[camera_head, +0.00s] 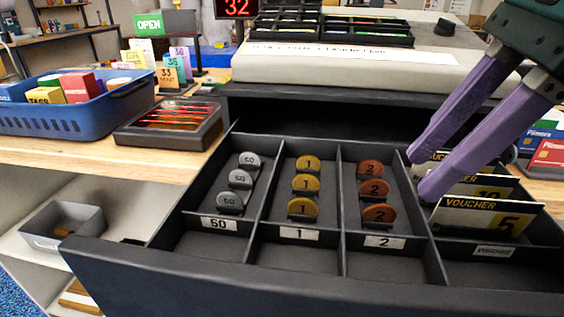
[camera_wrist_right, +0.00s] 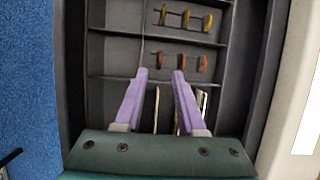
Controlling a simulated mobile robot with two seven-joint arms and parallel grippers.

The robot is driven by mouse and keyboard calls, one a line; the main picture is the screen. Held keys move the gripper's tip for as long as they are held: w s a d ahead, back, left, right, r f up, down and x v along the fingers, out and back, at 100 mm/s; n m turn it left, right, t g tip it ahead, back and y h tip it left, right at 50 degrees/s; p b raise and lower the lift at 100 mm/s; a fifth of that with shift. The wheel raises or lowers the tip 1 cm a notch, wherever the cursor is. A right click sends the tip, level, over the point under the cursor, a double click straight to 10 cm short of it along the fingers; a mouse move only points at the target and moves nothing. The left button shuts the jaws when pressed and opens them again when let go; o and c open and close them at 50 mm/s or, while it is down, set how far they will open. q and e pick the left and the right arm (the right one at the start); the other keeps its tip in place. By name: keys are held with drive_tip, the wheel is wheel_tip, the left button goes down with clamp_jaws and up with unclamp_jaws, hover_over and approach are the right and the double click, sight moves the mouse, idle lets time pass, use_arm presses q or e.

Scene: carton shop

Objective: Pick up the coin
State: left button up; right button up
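Coins stand on edge in an open dark cash drawer (camera_head: 180,270), grouped by compartment. Silver coins marked 50 (camera_head: 241,179) are on the left, gold coins marked 1 (camera_head: 305,183) in the middle, and copper coins marked 2 (camera_head: 373,188) to their right. My right gripper (camera_head: 422,172) is open, its purple fingers pointing down over the border between the copper coins and the voucher compartment. In the right wrist view the fingers (camera_wrist_right: 160,72) are apart with nothing between the tips; copper coins (camera_wrist_right: 187,61) and gold coins (camera_wrist_right: 188,17) lie beyond them. My left gripper is not in view.
Voucher cards (camera_head: 487,215) stand in the right compartment, close to my right fingers. Compartment dividers rise between the coin groups. A blue basket (camera_head: 75,117) and a dark tray with red pens (camera_head: 170,124) stand on the counter at left. The front compartments look empty.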

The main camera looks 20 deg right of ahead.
sight(385, 206)
drive_tip(key=x, duration=0.6)
drive_tip(key=shift+a, duration=0.15)
drive_tip(key=shift+r, duration=0.1)
clamp_jaws()
